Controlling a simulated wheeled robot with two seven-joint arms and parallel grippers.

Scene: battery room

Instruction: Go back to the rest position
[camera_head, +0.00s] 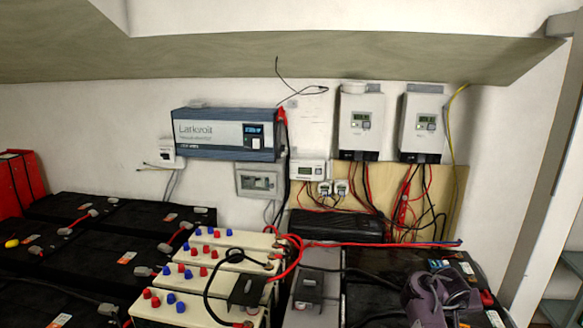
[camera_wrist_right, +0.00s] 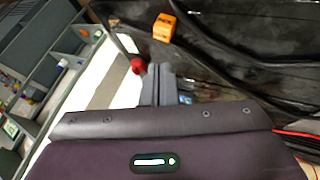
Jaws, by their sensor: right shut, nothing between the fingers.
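My right gripper (camera_head: 440,268) is at the lower right of the head view, in front of the black batteries on the right, with its purple-grey body below. In the right wrist view its grey fingers (camera_wrist_right: 159,84) are closed together with nothing between them. A small red part (camera_wrist_right: 138,66) shows just beside the fingertips; I cannot tell whether they touch it. My left gripper is not in view.
White batteries (camera_head: 205,290) with red and blue caps stand left of the gripper, with loose red and black cables (camera_head: 290,262). Black batteries (camera_head: 130,218) fill the left. A blue-grey inverter (camera_head: 222,135) and two white controllers (camera_head: 360,122) hang on the wall. A shelf (camera_wrist_right: 50,70) shows in the wrist view.

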